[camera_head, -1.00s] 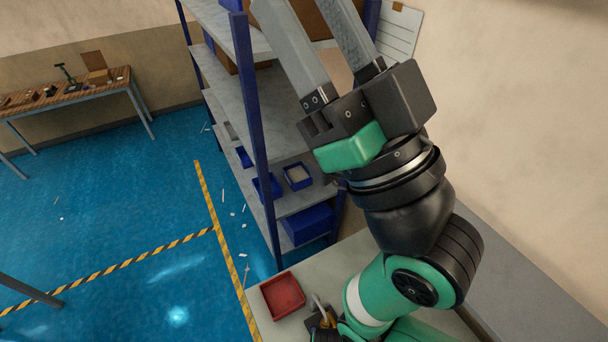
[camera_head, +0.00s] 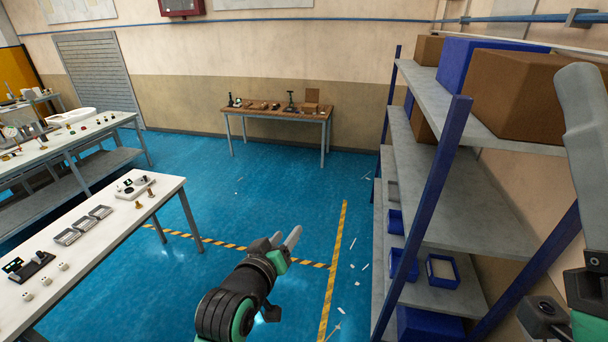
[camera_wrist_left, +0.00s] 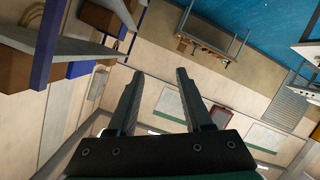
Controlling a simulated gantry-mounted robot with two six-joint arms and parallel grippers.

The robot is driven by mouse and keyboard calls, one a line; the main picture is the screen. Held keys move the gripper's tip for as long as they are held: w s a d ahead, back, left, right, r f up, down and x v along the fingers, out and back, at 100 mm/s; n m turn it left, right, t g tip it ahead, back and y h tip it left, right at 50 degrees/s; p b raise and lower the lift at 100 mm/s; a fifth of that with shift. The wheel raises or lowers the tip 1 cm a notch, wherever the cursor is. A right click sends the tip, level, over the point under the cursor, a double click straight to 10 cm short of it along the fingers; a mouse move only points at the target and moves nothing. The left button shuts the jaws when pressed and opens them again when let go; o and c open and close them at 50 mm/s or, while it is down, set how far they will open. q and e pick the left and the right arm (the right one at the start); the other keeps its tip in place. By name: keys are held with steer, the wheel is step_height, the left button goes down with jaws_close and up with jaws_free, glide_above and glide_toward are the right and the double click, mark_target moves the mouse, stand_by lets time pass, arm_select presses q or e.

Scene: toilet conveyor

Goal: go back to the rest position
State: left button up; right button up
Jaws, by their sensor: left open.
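My left gripper (camera_head: 286,238) hangs over the blue floor in the lower middle of the head view. Its fingers point up and to the right. In the left wrist view its two fingers (camera_wrist_left: 157,100) stand wide apart, with nothing between them. My right gripper (camera_head: 588,130) is at the right edge of the head view, in front of the shelf. Only one grey finger and part of its body show, and the rest is cut off, so its opening cannot be judged.
A blue-posted shelf (camera_head: 440,190) with boxes and blue bins stands at the right. A white table (camera_head: 110,232) with small parts is at the left. A wooden table (camera_head: 275,110) stands at the far wall. Open floor lies between them.

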arm_select(q)
steer(key=s+a+r+t+y, duration=0.1)
steer(key=s+a+r+t, duration=0.1)
steer(key=a+r, duration=0.35)
steer(key=s+a+r+t, duration=0.2)
steer(key=r+t, duration=0.1)
steer(key=r, duration=0.5)
steer(key=s+a+r+t+y, duration=0.1)
steer(key=s+a+r+t, duration=0.15)
steer(key=r, duration=0.45)
steer(key=s+a+r+m+t, duration=0.1)
steer(key=s+a+r+t, duration=0.1)
steer(key=s+r, duration=0.5)
steer(key=s+a+r+m+t, duration=0.2)
steer(key=s+r+t, duration=0.2)
steer(key=s+r, duration=0.4)
steer(key=s, duration=0.3)
steer(key=shift+s+a+r, duration=0.25)
steer(key=shift+s+r, duration=0.05)
steer(key=shift+s, duration=0.1)
